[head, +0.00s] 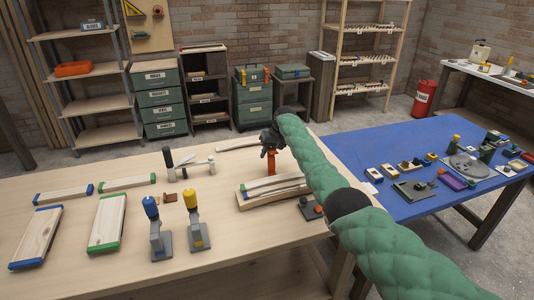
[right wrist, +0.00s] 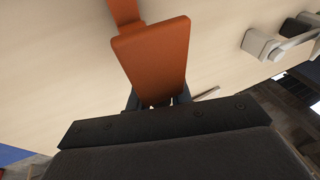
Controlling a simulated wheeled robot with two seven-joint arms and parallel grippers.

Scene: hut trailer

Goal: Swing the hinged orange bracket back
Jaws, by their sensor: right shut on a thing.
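The orange bracket (head: 271,161) stands near the back edge of the wooden bench, beside a stack of pale boards. My right gripper (head: 269,148) reaches it from the right and is shut on its upper part. In the right wrist view the bracket (right wrist: 152,58) fills the upper middle as a flat orange plate with a narrower arm running up out of the picture. The gripper fingers (right wrist: 156,99) show only partly at its near end. The hinge itself cannot be made out. My left gripper is not in view.
A toggle clamp (head: 190,167) stands to the left, with blue-topped (head: 158,229) and yellow-topped (head: 197,222) devices nearer. The bench (head: 250,240) is clear in front. A blue table (head: 400,150) stands right.

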